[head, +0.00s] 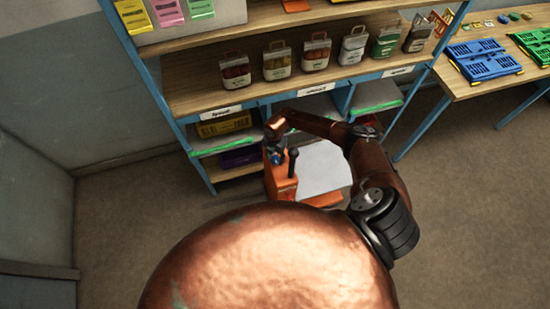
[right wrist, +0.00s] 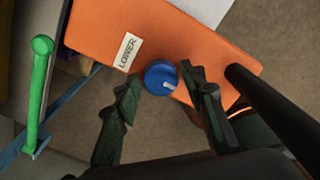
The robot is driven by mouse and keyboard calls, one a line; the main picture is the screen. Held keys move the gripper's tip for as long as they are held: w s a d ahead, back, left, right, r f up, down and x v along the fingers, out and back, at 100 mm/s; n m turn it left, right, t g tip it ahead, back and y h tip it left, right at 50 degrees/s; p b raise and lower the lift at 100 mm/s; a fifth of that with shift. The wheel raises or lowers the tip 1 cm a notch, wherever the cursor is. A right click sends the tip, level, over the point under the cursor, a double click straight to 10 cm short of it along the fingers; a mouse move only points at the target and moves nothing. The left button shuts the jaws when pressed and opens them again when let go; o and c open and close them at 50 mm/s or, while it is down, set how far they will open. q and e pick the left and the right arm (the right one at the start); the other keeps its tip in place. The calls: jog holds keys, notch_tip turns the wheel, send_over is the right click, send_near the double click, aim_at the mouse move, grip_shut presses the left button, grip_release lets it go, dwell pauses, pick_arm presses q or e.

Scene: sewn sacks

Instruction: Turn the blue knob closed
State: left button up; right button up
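The blue knob (right wrist: 160,77) sits on an orange panel (right wrist: 140,30) beside a white label reading "LOWER" (right wrist: 128,51). A white pointer mark shows on the knob's lower right. My right gripper (right wrist: 161,80) is open, its dark green fingers on either side of the knob. The right finger is very near it and a gap shows at the left finger; I cannot tell whether either touches. In the head view the right gripper (head: 277,152) is over the orange unit (head: 282,185), and the knob is mostly hidden there. My left gripper is not in view.
A black post (head: 293,160) rises beside the knob. The orange unit has a pale platform (head: 322,170). Behind stands a blue-framed shelf (head: 200,97) with several sacks. A green bar (right wrist: 40,95) is at left in the wrist view. A table (head: 490,84) with trays is right.

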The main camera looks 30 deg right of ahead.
aim_at(275, 159)
jog(key=shift+o, duration=0.8)
notch_tip(275, 159, up, 12)
dwell(0.4)
